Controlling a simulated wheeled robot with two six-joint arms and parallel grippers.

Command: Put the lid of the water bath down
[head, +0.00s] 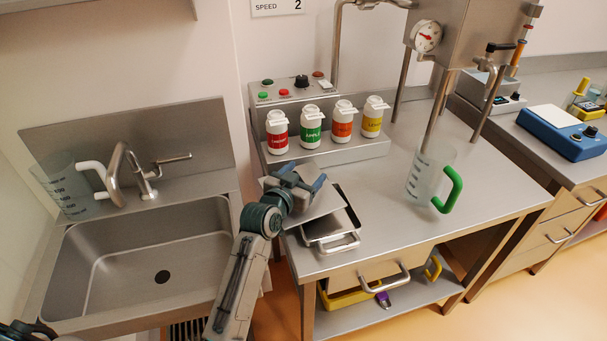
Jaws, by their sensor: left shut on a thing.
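My left gripper (298,190) is at the left end of the steel bench, shut on a flat grey metal plate (316,208) that looks like the lid of the water bath. The gripper hides the part it holds. Just below and right of the plate is a shallow steel piece with a rim and front handle (338,244), apparently the water bath. The plate overlaps it and looks tilted; I cannot tell whether they touch. My right gripper is not in view.
Several labelled white bottles (311,127) stand on a ledge behind. A clear jug with a green handle (428,178) stands to the right under the hopper (462,40). A sink (150,255) with another jug (68,188) is on the left. The bench front centre is clear.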

